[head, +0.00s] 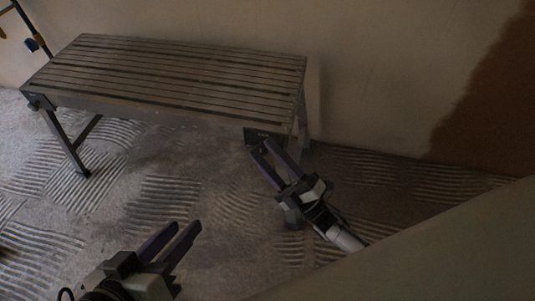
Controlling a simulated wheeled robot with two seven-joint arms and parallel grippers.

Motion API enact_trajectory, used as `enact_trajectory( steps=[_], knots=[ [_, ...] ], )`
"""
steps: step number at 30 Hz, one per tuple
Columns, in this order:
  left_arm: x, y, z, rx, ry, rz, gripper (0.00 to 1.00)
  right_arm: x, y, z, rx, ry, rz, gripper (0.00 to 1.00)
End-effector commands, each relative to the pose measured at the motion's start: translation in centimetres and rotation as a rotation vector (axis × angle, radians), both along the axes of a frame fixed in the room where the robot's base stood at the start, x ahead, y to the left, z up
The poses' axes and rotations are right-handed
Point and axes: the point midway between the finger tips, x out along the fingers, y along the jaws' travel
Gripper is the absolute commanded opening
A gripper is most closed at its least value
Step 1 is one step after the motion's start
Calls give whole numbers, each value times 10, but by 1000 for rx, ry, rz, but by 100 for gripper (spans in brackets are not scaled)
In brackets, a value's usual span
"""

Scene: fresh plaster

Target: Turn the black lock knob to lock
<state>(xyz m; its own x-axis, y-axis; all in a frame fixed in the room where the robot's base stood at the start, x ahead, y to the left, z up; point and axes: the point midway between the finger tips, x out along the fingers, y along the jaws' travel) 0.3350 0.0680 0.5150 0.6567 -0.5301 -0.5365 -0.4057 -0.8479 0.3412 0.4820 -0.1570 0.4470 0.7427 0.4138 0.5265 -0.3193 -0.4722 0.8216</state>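A slatted work platform (170,75) stands on folding legs against the wall. A small dark block (264,136) sits under its front right corner, by the right legs; a knob shape on it cannot be made out, so I cannot tell whether it is the black lock knob or how it is turned. My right gripper (262,149) is open, its two purple fingers apart and pointing up at this block. Its fingertips overlap the block's lower edge in the picture; contact cannot be told. My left gripper (184,228) is open and empty at the bottom, low in front of the platform.
A dark bracket (38,102) sits at the platform's front left corner above a leg (66,145). A yellow and black pole-like item (30,35) stands at the top left. A pale slanted surface (440,250) fills the lower right. The ridged floor (155,205) between is clear.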

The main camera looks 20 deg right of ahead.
Motion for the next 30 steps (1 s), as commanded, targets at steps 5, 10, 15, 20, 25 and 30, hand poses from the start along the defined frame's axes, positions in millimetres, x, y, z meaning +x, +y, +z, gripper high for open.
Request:
enact_trajectory(
  steps=[5,10,15,20,25,30],
  knots=[
    [0,0,0,0,0,0,31,-3,-2,-3,-2,2,1,45],
    [0,0,1,1,-1,-1,31,-22,-12,-17,-3,6,0,45],
    [0,0,0,1,-1,-1,31,-47,-27,-35,-3,4,0,45],
    [0,0,0,1,-1,-1,31,-66,-37,-48,-2,4,0,45],
    [0,0,0,-1,0,-1,31,-75,-42,-54,-1,0,-1,45],
    [0,0,0,-1,0,-1,31,-76,-43,-54,-1,0,-1,45]
  ],
)
